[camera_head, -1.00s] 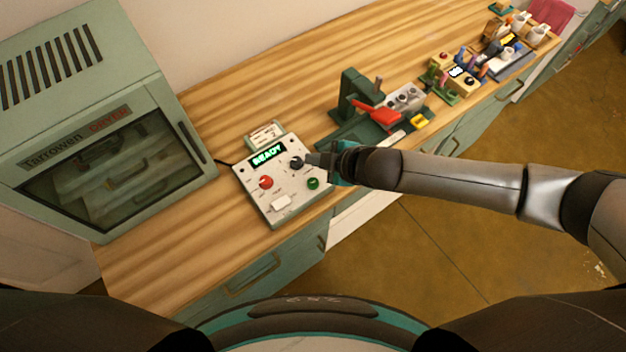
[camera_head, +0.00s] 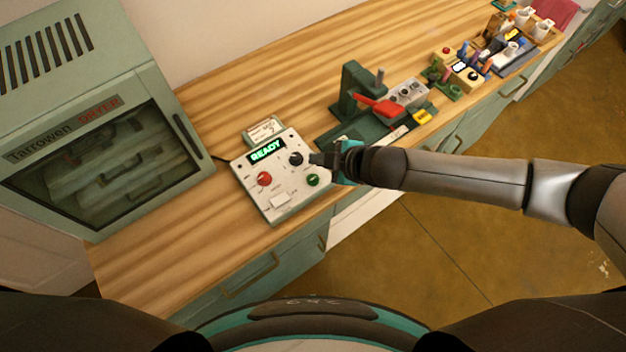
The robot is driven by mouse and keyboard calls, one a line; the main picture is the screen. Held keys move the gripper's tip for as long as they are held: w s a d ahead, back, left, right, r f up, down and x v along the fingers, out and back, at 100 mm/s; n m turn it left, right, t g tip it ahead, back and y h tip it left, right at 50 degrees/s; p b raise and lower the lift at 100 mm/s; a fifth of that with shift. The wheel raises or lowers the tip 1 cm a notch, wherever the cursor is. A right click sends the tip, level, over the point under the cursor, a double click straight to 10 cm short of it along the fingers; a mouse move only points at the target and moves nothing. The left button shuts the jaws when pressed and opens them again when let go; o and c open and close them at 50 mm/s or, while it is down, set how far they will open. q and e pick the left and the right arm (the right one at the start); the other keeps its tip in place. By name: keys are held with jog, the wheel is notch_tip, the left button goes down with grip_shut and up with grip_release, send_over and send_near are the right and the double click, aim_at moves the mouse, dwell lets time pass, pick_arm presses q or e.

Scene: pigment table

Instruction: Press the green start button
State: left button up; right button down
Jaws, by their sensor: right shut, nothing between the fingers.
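The green start button (camera_head: 312,180) is a round button at the lower right of a pale control box (camera_head: 255,182) on the wooden table. The box also carries a red button (camera_head: 264,178), a dark knob (camera_head: 295,159), a white switch (camera_head: 280,201) and a lit display reading READY (camera_head: 266,150). My right gripper (camera_head: 315,159) comes in from the right and is shut and empty. In the picture its tips are just above the green button and right of the knob; I cannot tell whether they touch anything. My left gripper is not in view.
A green dryer cabinet (camera_head: 188,140) stands left of the box. A green press with a red handle (camera_head: 380,105) stands behind my right gripper. Several small tools and cups (camera_head: 514,48) are at the far right. Bare wood (camera_head: 220,232) lies in front of the box.

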aim_at(318, 181)
notch_tip(318, 181, down, 6)
jog(key=b, duration=0.5)
jog(key=shift+r, duration=0.15)
jog(key=shift+f, duration=0.3)
dwell(1.4)
jog(key=shift+f, duration=0.4)
jog(key=shift+f+b, duration=0.5)
dwell(0.5)
dwell(0.4)
jog(key=shift+r+p, duration=0.9)
jog(key=shift+p, duration=0.2)
